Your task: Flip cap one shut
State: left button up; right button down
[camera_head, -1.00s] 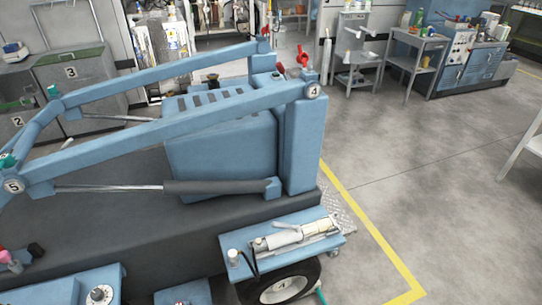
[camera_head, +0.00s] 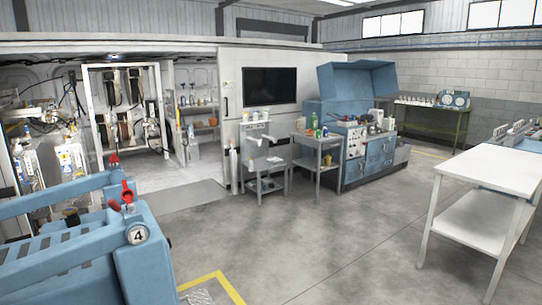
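A blue machine frame (camera_head: 80,255) stands at the lower left in the head view. A round white plate marked 4 (camera_head: 138,234) sits on its corner post. Red fittings (camera_head: 127,196) stand on top of that post, and another small red fitting (camera_head: 114,160) is on the far post. I cannot tell whether any of these is cap one; no label with a 1 shows. Neither of my grippers is in view.
Grey carts (camera_head: 319,160) and a blue workbench (camera_head: 375,150) stand along the back. A white table (camera_head: 495,168) is at the right. An open bay with a white rack (camera_head: 125,110) is at the left. The middle floor (camera_head: 310,235) is clear.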

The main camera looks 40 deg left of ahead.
aim_at(114, 161)
jog(key=i+l+z, duration=0.15)
jog(key=i+z, duration=0.15)
jog(key=i, duration=0.8)
jog(key=i+j+u, duration=0.1)
jog(key=i+u, duration=0.55)
jog(key=u, duration=0.15)
jog(key=i+l+u, duration=0.1)
jog(key=i+u, duration=0.3)
jog(key=i+l+u, duration=0.2)
jog(key=u, duration=0.25)
jog(key=i+u, duration=0.15)
jog(key=u, duration=0.3)
jog(key=i+u, duration=0.15)
jog(key=u, duration=0.25)
jog(key=i+l+u, duration=0.15)
jog(key=u, duration=0.3)
jog(key=i+l+u, duration=0.1)
jog(key=u, duration=0.3)
jog(key=i+l+u, duration=0.1)
jog(key=u, duration=0.35)
jog(key=l+u, duration=0.4)
jog(key=i+j, duration=0.05)
jog(key=j, duration=0.05)
